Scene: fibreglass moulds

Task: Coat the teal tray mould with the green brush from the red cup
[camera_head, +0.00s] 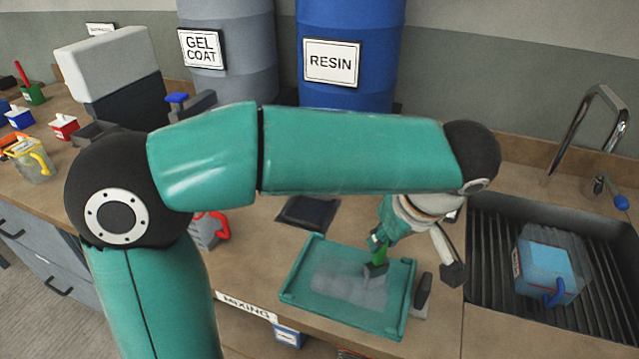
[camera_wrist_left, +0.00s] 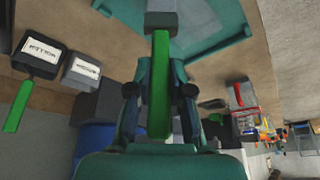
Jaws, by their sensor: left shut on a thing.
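The teal tray mould (camera_head: 343,320) lies on the bench, with a pale grey patch across much of its floor. It also shows at the top of the left wrist view (camera_wrist_left: 228,38). My left gripper (camera_head: 385,238) is shut on the green brush (camera_head: 377,252), partly behind my own arm. The brush points down into the tray, its grey head at the right part of the patch; I cannot tell whether it touches. The green handle (camera_wrist_left: 160,85) runs between the fingers in the left wrist view. A small red container (camera_head: 64,126) stands far left; I cannot tell if it is the red cup.
A jug with a red handle (camera_head: 218,228) stands behind my left arm. A grey block (camera_head: 422,296) is right beside the tray. The sink (camera_head: 490,225) at right holds a blue jug (camera_head: 548,265). The resin drum (camera_head: 350,50) and gel coat drum (camera_head: 230,45) stand behind.

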